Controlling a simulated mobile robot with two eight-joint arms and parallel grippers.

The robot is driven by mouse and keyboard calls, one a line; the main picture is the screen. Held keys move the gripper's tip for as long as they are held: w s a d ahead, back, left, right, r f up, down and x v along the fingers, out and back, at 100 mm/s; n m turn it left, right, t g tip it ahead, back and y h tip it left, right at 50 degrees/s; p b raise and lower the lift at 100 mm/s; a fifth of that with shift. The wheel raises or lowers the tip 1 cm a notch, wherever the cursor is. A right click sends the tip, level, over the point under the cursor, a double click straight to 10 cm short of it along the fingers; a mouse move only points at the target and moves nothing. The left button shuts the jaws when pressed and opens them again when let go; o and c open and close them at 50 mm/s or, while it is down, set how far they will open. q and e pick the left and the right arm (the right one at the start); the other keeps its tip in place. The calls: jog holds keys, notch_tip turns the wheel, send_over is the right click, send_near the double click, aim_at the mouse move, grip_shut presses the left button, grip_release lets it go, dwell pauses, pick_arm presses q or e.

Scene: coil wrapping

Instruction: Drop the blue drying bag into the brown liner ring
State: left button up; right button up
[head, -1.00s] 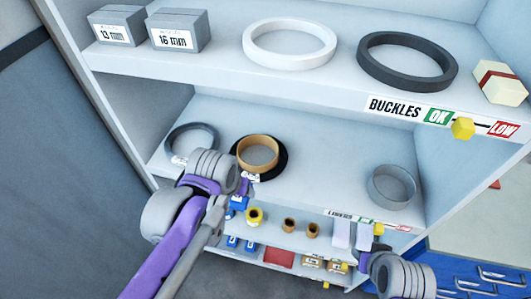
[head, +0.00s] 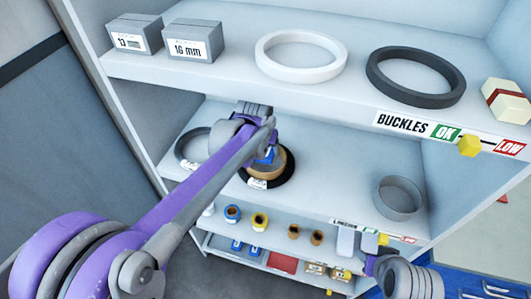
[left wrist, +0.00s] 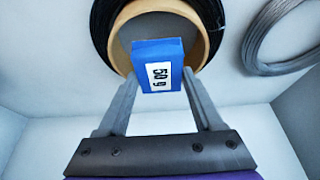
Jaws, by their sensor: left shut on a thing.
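My left gripper (left wrist: 158,75) is shut on the blue drying bag (left wrist: 158,62), marked 50 g. The bag also shows in the head view (head: 266,156), partly hidden by my arm. The brown liner ring (left wrist: 205,45) lies on the middle shelf, inside a black coil (left wrist: 102,35); it also shows in the head view (head: 281,170). In the left wrist view the bag overlaps the ring's opening and near rim; its height above the ring is unclear. My right gripper (head: 370,262) is at the lower right of the head view, its jaws unclear.
The upper shelf (head: 225,80) above holds a white ring (head: 301,76), a dark ring (head: 374,80) and grey boxes. Small rolls sit on a lower shelf.

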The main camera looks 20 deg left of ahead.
aim_at(265, 152)
pick_arm(q)
jog(key=shift+f, duration=1.55)
jog(key=shift+s, duration=0.1)
jog(key=shift+f+b, duration=0.35)
jog(key=shift+f, duration=0.25)
jog(key=o, duration=1.4)
